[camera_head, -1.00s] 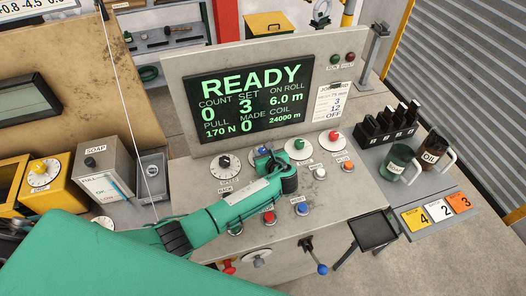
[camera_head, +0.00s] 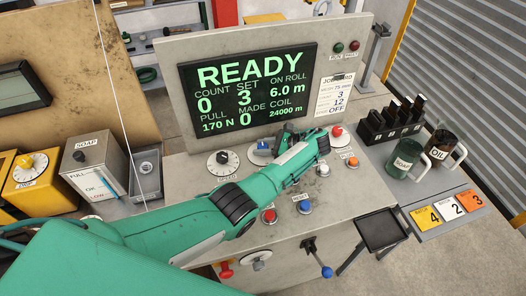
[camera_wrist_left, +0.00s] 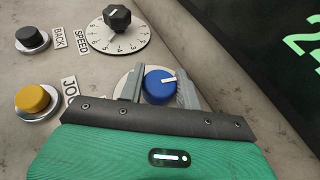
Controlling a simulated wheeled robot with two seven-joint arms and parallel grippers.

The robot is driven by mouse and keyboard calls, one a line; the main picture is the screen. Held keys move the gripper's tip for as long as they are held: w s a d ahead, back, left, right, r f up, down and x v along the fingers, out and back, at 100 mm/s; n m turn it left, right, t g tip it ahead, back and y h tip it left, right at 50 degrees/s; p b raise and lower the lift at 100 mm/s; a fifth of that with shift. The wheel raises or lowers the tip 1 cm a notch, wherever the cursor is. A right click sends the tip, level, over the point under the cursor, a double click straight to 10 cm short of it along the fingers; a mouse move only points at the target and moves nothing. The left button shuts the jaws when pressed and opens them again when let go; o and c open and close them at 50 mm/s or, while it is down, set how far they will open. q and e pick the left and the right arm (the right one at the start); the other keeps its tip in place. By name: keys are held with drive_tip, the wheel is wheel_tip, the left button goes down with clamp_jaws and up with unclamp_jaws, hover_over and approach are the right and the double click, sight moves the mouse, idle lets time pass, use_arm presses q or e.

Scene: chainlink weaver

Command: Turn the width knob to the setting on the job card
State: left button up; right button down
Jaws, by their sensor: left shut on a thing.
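The blue knob (camera_wrist_left: 160,86) sits on a white dial, its white pointer line visible, between the two fingers of my left gripper (camera_wrist_left: 159,92) in the left wrist view. The fingers are shut on it. In the head view the blue knob (camera_head: 262,148) shows just left of my left gripper (camera_head: 274,145); its label is hidden. The job card (camera_head: 333,94) hangs right of the screen, with 3, 12 and OFF readable. My right gripper is not in view.
The black speed knob (camera_head: 222,158) is left of the blue knob and the red knob (camera_head: 337,131) is to the right. Push buttons, including a red one (camera_head: 269,215) and a blue one (camera_head: 304,207), line the panel's front. The screen (camera_head: 247,88) reads READY.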

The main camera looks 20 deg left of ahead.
use_arm(q)
drive_tip(key=shift+n+g+b, duration=0.75)
drive_tip(key=shift+n+g, duration=0.15)
drive_tip(key=shift+g, duration=0.2)
drive_tip(key=o, duration=1)
drive_tip(key=shift+c, duration=0.2)
